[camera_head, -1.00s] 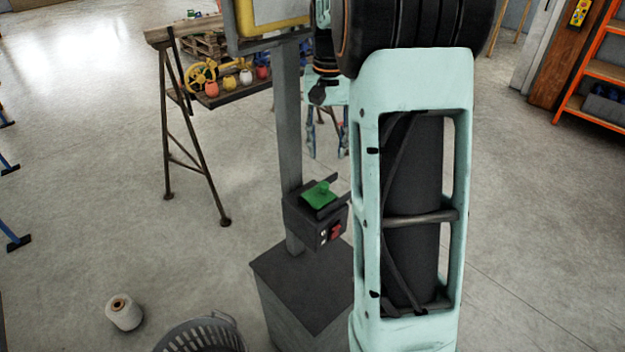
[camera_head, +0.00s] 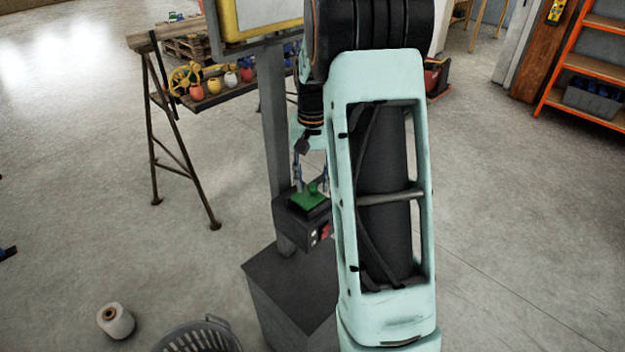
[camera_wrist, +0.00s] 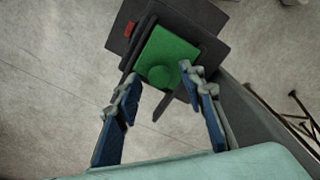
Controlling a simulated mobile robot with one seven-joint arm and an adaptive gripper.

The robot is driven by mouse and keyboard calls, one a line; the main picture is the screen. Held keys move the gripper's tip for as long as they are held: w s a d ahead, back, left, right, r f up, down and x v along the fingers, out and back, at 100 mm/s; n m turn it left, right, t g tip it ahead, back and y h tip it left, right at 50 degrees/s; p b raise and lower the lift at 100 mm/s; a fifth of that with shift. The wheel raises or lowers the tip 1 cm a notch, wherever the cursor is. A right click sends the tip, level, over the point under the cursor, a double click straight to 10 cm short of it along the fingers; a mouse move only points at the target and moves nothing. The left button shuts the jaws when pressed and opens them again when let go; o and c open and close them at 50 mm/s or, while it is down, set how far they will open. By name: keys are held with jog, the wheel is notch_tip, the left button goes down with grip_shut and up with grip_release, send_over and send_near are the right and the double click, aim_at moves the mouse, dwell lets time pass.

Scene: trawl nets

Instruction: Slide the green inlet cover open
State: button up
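The green inlet cover (camera_head: 309,201) is a flat plate with a round knob, lying on top of a dark box (camera_head: 302,229) on a grey post. In the wrist view the green cover (camera_wrist: 166,58) lies between two dark rails, with its knob (camera_wrist: 157,76) at the near edge. My gripper (camera_wrist: 160,84) is open, its blue-grey fingers on either side of the knob's line and apart from each other. In the head view my gripper (camera_head: 311,184) hangs just above the cover. I cannot tell whether a fingertip touches the cover.
The box carries a red switch (camera_head: 324,229) on its front. The grey post (camera_head: 272,140) rises close behind the box and beside my gripper. A grey basket (camera_head: 200,338) and a white spool (camera_head: 115,320) are on the floor at the lower left.

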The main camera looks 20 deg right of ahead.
jog(key=shift+c, duration=0.3)
grip_shut()
